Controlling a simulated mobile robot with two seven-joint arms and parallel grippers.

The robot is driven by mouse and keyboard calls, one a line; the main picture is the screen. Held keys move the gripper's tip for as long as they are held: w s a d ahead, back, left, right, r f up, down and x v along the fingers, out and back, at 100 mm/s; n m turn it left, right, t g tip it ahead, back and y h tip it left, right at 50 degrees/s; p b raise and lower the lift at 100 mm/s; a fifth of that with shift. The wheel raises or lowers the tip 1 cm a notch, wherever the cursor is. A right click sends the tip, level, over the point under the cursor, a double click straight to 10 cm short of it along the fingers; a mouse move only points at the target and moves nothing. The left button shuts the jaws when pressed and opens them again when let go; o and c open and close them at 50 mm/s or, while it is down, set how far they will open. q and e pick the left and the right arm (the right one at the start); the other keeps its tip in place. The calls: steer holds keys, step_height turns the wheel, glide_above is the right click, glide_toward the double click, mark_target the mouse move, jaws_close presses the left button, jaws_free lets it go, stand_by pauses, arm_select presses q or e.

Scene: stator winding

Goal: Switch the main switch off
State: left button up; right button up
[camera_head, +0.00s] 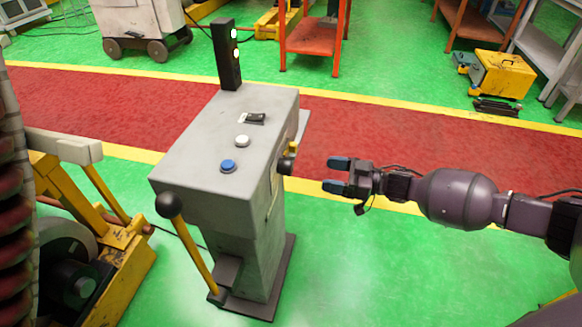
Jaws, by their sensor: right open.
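A grey control console (205,145) stands left of centre. On its right side is a black knob (285,166) with a yellow part just above it, which looks like the main switch; its exact setting is too small to tell. My right gripper (331,175) comes in from the right, open and empty, with blue fingertips. It points left at the black knob, a short gap away and not touching. My left gripper is not in view.
The console top has a blue button (228,166), a white button (242,141), a small black switch (256,118) and a dark light post (226,55). A yellow lever with a black ball (169,205) stands at its front. Yellow machinery (120,255) is at left.

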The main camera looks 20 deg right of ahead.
mark_target(292, 167)
steer(key=b+x, duration=0.1)
steer(key=x, duration=0.7)
steer(key=shift+w+a+f, duration=0.1)
steer(key=shift+w+a, duration=0.15)
steer(key=shift+a, duration=0.05)
steer(key=shift+x, duration=0.85)
steer(key=shift+c, duration=0.4)
steer(key=c, duration=0.8)
steer(key=shift+c, duration=0.2)
